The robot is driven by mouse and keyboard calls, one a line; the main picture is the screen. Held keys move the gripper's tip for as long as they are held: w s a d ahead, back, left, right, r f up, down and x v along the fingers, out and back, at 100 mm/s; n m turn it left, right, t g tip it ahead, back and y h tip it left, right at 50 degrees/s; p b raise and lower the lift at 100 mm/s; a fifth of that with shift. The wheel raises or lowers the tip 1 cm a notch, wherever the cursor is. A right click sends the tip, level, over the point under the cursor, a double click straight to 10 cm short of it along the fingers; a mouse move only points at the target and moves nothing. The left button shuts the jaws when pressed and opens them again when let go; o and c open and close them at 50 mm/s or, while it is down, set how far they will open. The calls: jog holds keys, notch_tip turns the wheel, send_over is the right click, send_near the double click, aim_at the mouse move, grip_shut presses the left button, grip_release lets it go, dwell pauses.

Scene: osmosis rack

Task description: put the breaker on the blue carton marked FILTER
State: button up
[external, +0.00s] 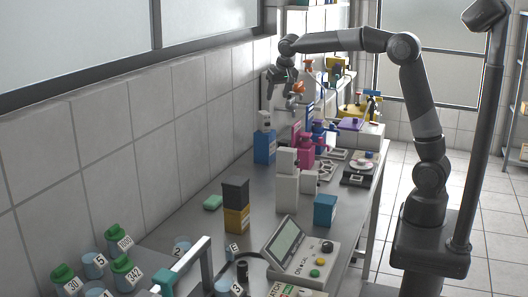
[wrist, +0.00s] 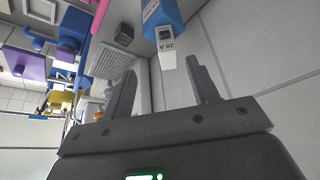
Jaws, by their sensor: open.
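The breaker (wrist: 166,52) is a small white block with a dark face and a "20 A" mark. It stands on one end of a blue carton (wrist: 167,14), touching it. In the external view the pale breaker (external: 264,120) sits upright on top of the blue carton (external: 265,149) near the wall. The carton's label is cut off, so I cannot read FILTER. My gripper (wrist: 162,70) is open and empty, its fingers spread on either side just beyond the breaker's free end. In the external view my gripper (external: 287,92) hangs above and right of the carton, partly lost against the clutter.
The tiled wall (external: 190,110) is close behind the carton.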

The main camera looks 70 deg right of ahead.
jog(key=s+a+r+n+t+y, duration=0.15)
jog(key=s+a, duration=0.25)
jog(key=s, duration=0.6)
jog(key=s+a+n, duration=0.3)
jog(key=s, duration=0.7)
jog(key=s+a+f+n, duration=0.1)
jog(key=s+a+f, duration=0.1)
jog(key=s, duration=0.6)
jog(key=s+a+f+n+y, duration=0.1)
jog(key=s+a+f+n, duration=0.1)
jog(key=s+f, duration=0.3)
jog(key=s, duration=0.3)
jog(key=shift+a+f, duration=0.15)
jog(key=shift+f, duration=0.15)
